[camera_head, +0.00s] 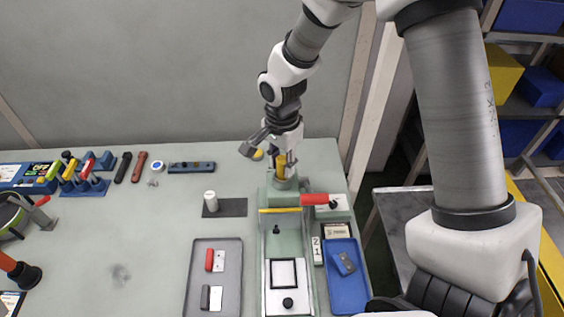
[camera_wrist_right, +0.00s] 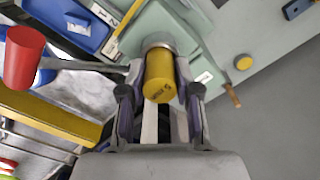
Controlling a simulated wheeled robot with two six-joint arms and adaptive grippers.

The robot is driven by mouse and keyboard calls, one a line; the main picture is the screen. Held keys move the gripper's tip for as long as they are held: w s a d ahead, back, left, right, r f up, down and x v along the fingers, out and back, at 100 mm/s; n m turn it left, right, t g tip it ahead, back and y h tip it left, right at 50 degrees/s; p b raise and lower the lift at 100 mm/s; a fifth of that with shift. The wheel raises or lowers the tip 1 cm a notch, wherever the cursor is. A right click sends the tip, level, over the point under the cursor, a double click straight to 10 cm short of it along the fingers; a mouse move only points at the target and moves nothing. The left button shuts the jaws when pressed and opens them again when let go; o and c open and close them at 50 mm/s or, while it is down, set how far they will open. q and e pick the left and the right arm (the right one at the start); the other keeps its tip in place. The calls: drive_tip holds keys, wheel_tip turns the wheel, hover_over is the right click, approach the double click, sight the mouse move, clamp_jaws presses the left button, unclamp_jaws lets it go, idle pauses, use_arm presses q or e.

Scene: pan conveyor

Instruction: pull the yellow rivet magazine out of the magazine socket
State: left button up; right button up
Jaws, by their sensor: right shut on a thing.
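The yellow rivet magazine (camera_head: 281,168) stands upright at the back end of the green press. In the right wrist view the yellow magazine (camera_wrist_right: 160,78) is a cylinder with its lower end at the grey ring of the magazine socket (camera_wrist_right: 157,42). Whether any of it is inside the ring is hard to tell. My right gripper (camera_head: 282,154) comes down from above and is shut on the magazine, with one finger on each side of it in the wrist view (camera_wrist_right: 160,98). My left gripper is not in view.
The press has a red lever (camera_head: 314,199) just right of the socket. A blue tray (camera_head: 345,290) and a grey tray (camera_head: 197,295) flank the press. A white cylinder (camera_head: 210,197) stands on a dark pad. A yellow round piece (camera_wrist_right: 243,62) lies beyond the socket. The table's middle left is clear.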

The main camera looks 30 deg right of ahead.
drive_tip(key=shift+r+p, duration=1.15)
drive_tip(key=shift+r, duration=0.4)
wheel_tip(320, 180, up, 8)
drive_tip(key=p, duration=0.6)
drive_tip(key=shift+f, duration=0.2)
